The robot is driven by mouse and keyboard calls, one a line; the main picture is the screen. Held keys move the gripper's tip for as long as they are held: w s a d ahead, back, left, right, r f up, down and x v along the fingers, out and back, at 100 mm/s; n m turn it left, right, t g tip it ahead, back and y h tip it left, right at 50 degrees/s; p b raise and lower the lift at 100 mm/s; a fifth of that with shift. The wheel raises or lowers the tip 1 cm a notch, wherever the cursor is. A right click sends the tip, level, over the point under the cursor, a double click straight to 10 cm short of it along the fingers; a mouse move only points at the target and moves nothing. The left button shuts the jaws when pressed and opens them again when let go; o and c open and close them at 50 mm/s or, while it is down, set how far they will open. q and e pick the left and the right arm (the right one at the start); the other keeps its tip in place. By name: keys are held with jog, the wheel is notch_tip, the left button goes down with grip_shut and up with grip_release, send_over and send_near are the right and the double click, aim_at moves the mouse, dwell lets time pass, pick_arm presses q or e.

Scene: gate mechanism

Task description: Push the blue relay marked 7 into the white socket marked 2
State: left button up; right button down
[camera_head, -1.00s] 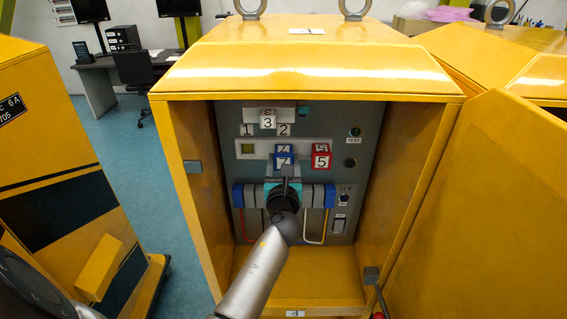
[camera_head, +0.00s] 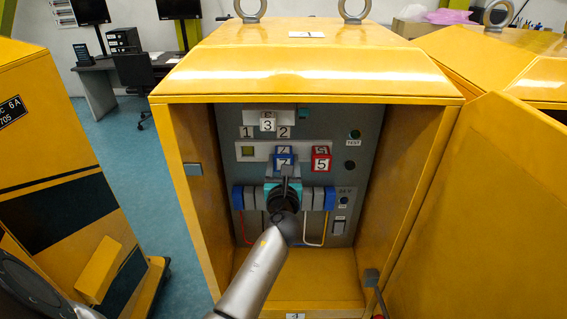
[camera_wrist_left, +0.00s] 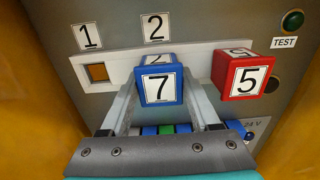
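The blue relay marked 7 (camera_head: 283,160) is at the white strip (camera_head: 259,147) on the grey panel inside the yellow cabinet. In the left wrist view the relay (camera_wrist_left: 160,86) stands upright below the label 2 (camera_wrist_left: 155,27), its 7 facing me. It covers the part of the strip behind it, so the socket marked 2 is hidden and I cannot tell how deep the relay sits. My left gripper (camera_wrist_left: 160,98) has one finger along each side of the relay and appears shut on it. The gripper also shows in the head view (camera_head: 285,172). My right gripper is not in view.
A red relay marked 5 (camera_wrist_left: 243,76) stands close to the right. A square opening (camera_wrist_left: 97,73) is under label 1. A white block marked 3 (camera_head: 267,125) is above the strip. Cabinet side walls and the open door (camera_head: 490,210) bound the space.

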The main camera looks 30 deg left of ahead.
pick_arm(q)
jog(key=o, duration=0.6)
jog(key=v, duration=1.5)
